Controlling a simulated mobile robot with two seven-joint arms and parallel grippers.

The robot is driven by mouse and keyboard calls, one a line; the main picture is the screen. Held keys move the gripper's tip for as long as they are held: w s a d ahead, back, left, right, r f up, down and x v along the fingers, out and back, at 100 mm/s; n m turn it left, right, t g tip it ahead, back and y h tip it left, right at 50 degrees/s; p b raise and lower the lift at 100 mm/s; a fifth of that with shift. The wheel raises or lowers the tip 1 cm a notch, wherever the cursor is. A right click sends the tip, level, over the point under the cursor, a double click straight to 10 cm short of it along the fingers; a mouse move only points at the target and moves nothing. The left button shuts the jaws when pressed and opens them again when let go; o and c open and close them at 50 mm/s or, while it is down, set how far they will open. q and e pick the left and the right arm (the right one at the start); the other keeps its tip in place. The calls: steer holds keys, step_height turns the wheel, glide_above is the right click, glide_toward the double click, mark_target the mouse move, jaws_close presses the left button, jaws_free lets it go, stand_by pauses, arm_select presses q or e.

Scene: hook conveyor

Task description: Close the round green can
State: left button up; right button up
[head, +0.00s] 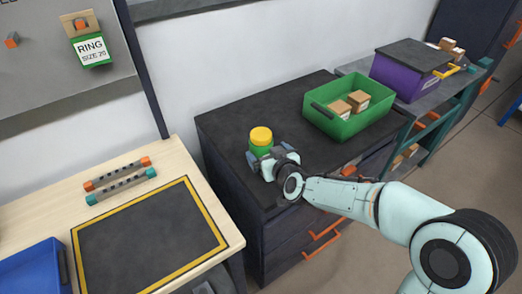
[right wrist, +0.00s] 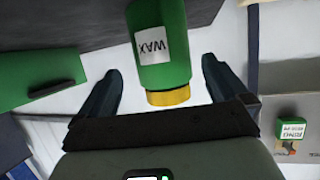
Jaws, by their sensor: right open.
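The round green can (head: 259,152) stands upright on the dark top of the cabinet, near its front left part. A yellow lid (head: 261,135) sits on top of it; I cannot tell whether it is pressed fully down. In the right wrist view the can (right wrist: 160,75) appears upside down, with a white WAX label, and the yellow lid (right wrist: 168,97) lies against its green body. My right gripper (head: 270,161) is open at the can's near side, its fingers on either side of the can with gaps. My left gripper is not in view.
A green bin (head: 345,122) with small boxes stands right of the can. A purple box (head: 405,75) with a dark lid is farther right. A wooden bench with a yellow-edged dark mat (head: 150,240) is at left. The cabinet top (head: 225,125) is clear left of the can.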

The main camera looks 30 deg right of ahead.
steer(key=shift+b+x, duration=0.4)
steer(key=shift+x, duration=2.2)
steer(key=shift+a+r, duration=0.1)
steer(key=shift+r, duration=0.05)
steer(key=shift+r, duration=0.1)
steer(key=c, duration=1.5)
steer(key=shift+o, duration=0.2)
steer(key=shift+r, duration=0.1)
